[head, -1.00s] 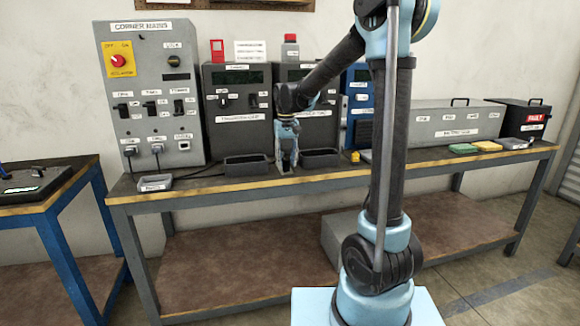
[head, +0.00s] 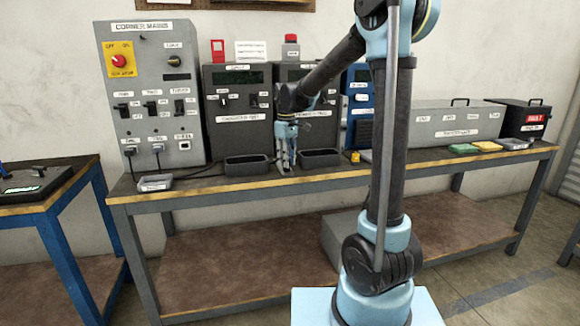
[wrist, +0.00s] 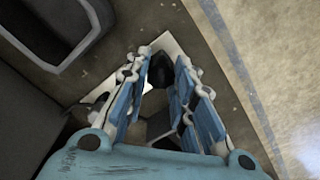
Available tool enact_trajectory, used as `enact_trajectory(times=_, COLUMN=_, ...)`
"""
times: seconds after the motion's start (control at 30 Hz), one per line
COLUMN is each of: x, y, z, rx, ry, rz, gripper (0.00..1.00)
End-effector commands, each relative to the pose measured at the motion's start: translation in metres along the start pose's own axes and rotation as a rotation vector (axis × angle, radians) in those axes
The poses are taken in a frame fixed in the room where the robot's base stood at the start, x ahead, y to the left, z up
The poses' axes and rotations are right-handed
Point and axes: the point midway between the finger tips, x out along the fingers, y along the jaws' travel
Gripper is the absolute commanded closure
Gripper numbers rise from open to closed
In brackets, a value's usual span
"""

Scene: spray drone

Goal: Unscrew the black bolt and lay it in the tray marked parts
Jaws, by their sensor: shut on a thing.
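My gripper (head: 286,168) points down over the middle of the long bench, between two dark open trays. In the wrist view my gripper (wrist: 161,62) has its blue fingers on either side of a dark, rounded piece, the black bolt (wrist: 160,74), and is shut on it. A pale plate shows around and below the fingertips; whether the bolt is still seated cannot be told. The bolt is hidden by the fingers in the head view. A small grey tray (head: 155,188) with a white label sits at the bench's left front; its lettering is too small to read.
The left dark tray (head: 246,173) and right dark tray (head: 320,166) flank my gripper closely. Control boxes (head: 237,140) stand behind. The bench's front edge (head: 220,187) is near.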

Motion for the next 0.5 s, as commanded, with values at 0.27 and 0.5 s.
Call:
enact_trajectory(times=0.27, x=-0.0008, y=0.0063, z=0.0000, rx=-0.275, ry=0.001, rz=0.010, gripper=1.00)
enact_trajectory(times=0.5, x=-0.0013, y=0.0076, z=-0.0006, rx=-0.512, ry=0.001, rz=0.012, gripper=1.00)
